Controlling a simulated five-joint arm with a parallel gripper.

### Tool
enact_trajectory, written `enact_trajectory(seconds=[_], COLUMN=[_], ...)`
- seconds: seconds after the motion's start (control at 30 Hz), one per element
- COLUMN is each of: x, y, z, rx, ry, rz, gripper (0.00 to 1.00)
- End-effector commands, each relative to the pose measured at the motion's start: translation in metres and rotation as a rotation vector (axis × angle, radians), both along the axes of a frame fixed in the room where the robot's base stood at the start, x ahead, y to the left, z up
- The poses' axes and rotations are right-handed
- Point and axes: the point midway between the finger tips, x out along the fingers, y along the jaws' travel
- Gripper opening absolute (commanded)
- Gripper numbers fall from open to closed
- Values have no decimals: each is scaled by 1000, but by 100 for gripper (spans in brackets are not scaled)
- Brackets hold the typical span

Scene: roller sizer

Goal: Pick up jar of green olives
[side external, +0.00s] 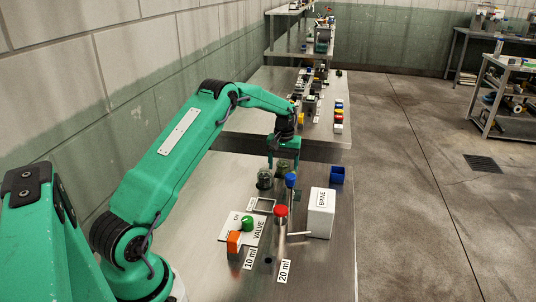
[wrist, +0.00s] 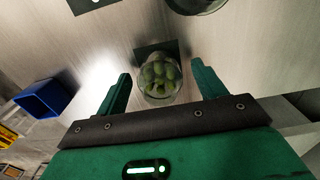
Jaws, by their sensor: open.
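The jar of green olives (wrist: 159,77) is a clear round container full of green olives. In the wrist view it stands on or beside a dark square patch on the metal bench, between my gripper's fingers. My gripper (wrist: 161,70) is open, with one green finger on each side of the jar and visible gaps. In the side view my gripper (side external: 284,158) points down just above a jar with green contents (side external: 283,170); its fingers are partly hard to make out there. Nothing is held.
Another dark jar (side external: 264,179) stands close by on the left. A blue open bin (side external: 337,175) and a white brine box (side external: 320,212) are to the right.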

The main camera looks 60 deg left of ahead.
Motion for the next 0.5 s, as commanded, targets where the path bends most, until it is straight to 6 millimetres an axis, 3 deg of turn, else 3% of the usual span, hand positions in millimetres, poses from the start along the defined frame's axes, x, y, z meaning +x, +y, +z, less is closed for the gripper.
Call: enact_trajectory(seconds=[0.43,0.5], x=[0,0], y=[0,0], z=[0,0], rx=[0,0], ry=[0,0], rz=[0,0], gripper=[70,60])
